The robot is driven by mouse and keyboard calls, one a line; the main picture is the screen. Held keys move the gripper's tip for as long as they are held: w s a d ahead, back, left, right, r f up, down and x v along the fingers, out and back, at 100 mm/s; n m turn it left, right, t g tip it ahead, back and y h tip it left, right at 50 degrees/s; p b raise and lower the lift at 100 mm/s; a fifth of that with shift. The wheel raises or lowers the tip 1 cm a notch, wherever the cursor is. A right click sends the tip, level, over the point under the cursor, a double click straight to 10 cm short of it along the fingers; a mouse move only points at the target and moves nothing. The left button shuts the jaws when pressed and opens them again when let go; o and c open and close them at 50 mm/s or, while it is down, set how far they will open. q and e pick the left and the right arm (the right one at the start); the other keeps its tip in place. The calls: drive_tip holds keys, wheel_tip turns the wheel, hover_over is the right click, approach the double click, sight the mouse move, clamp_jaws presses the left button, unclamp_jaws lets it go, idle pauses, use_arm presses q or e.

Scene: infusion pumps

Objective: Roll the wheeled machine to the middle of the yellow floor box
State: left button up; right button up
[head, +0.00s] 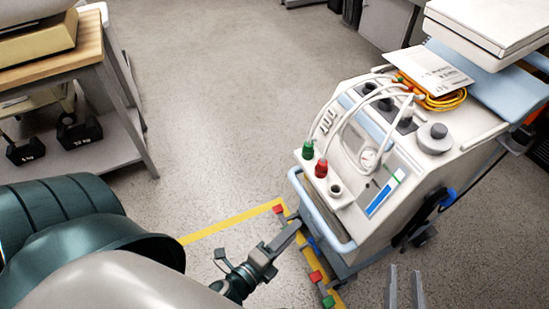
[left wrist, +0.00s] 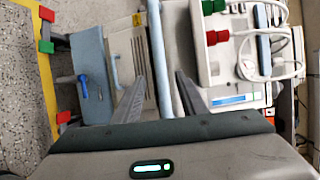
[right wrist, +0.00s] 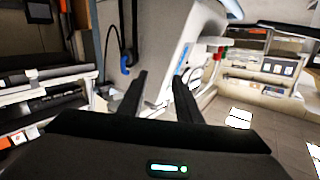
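The wheeled machine (head: 400,150) is a white cart with a light-blue front handle bar (head: 325,222), tubes, a dial, and red and green caps. It stands upright, mostly right of the yellow floor line (head: 232,222); its lower base is partly hidden. My left gripper (head: 298,232) is at the handle bar. In the left wrist view the bar (left wrist: 160,50) runs between the spread fingers (left wrist: 160,80); contact cannot be told. My right gripper (head: 405,280) is open and empty, low beside the machine's right side. The machine's side also shows in the right wrist view (right wrist: 185,45).
A wooden-topped bench (head: 85,50) with a lower shelf stands at the left. Small red and green blocks (head: 315,277) sit along the yellow line. A white cart top (head: 490,25) is behind the machine. The floor between bench and machine (head: 220,120) is clear.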

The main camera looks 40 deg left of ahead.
use_arm(q)
drive_tip(key=s+r, duration=0.1)
drive_tip(key=s, duration=0.5)
drive_tip(key=shift+a, duration=0.4)
use_arm(e)
drive_tip(key=shift+a+r+t, duration=0.1)
drive_tip(key=shift+r+t, duration=0.3)
drive_tip(key=shift+r, duration=0.15)
